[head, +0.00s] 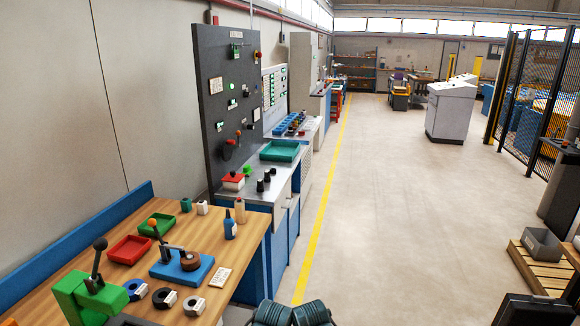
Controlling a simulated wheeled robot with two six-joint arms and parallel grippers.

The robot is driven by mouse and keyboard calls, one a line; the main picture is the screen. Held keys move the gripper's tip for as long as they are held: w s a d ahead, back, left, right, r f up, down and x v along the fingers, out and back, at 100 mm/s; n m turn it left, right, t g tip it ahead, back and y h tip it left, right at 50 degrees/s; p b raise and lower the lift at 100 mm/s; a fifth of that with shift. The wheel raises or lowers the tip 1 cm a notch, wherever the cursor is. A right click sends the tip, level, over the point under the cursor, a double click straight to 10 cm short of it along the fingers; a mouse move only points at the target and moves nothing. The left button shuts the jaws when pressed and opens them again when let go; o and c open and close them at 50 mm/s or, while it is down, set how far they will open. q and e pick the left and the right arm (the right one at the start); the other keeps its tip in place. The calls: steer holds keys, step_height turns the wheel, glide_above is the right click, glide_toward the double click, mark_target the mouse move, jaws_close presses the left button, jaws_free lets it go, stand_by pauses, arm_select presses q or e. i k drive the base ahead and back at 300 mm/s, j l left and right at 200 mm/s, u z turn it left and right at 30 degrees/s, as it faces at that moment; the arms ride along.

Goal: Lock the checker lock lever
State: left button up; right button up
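On the wooden bench, a blue block fixture (203,270) carries a brown round part (191,260) and a dark lever with an orange knob (153,223). The lever stands tilted up to the left. A green device (78,293) at the bench's near left has a black-knobbed lever (98,252) standing up. No label shows which of the two is the checker; I cannot tell whether either lever is locked. Neither of my grippers shows clearly. Two dark ribbed cylinders at the bottom middle look like parts of my own body.
A red tray (130,249), a green tray (157,224), a blue bottle (229,224) and several ring-shaped coils (165,298) are on the bench. A grey control panel (228,100) stands beyond.

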mark_target(237, 133)
steer(key=i+l+z, duration=0.2)
steer(key=i, duration=1.1)
steer(key=i+l+u, duration=0.25)
steer(key=i+u, duration=0.15)
steer(key=i, duration=0.15)
steer(key=i+l+u, duration=0.85)
steer(key=i+l, duration=0.05)
steer(key=l, duration=0.05)
